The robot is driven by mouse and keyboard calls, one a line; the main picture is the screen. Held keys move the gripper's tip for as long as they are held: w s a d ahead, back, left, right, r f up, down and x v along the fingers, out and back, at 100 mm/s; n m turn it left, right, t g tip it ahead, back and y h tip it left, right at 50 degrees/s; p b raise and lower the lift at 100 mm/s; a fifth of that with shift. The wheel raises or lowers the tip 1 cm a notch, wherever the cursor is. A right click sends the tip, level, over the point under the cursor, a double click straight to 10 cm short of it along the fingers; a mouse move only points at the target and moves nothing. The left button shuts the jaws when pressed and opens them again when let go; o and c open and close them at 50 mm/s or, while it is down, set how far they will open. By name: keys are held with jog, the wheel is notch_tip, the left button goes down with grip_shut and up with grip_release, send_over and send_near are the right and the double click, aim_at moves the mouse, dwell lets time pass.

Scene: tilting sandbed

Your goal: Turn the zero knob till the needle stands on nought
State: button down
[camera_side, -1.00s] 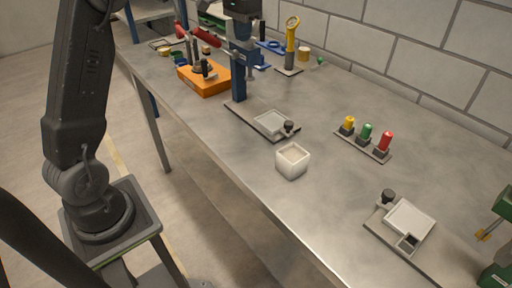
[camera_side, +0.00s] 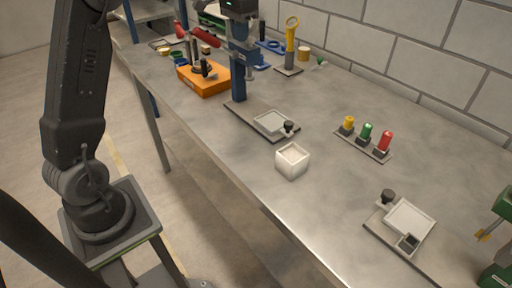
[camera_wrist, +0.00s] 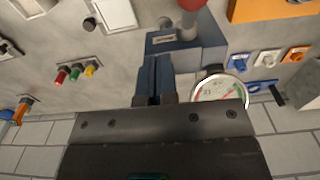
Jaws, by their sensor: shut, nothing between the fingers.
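A round gauge (camera_wrist: 220,92) with a white face and red and green marks shows in the wrist view, right of my fingers. The exact needle reading is too small to tell. A small dark knob (camera_wrist: 212,71) sits at the gauge's rim; I cannot tell for sure that it is the zero knob. My gripper (camera_wrist: 156,62) is shut and empty, to the left of the gauge and apart from it, in front of a blue press (camera_wrist: 205,40). In the side view the blue press (camera_side: 238,85) stands toward the back of the bench, and the gauge face cannot be made out.
An orange block (camera_side: 205,82) lies left of the press, near red handles (camera_side: 205,37). A white box (camera_side: 292,161), a plate with yellow, green and red buttons (camera_side: 365,140) and a tray fixture (camera_side: 405,222) are on the bench (camera_side: 330,200). A block wall closes the back.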

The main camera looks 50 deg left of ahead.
jog(key=r, duration=0.5)
jog(key=shift+s+r, duration=0.1)
jog(key=shift+s, duration=0.1)
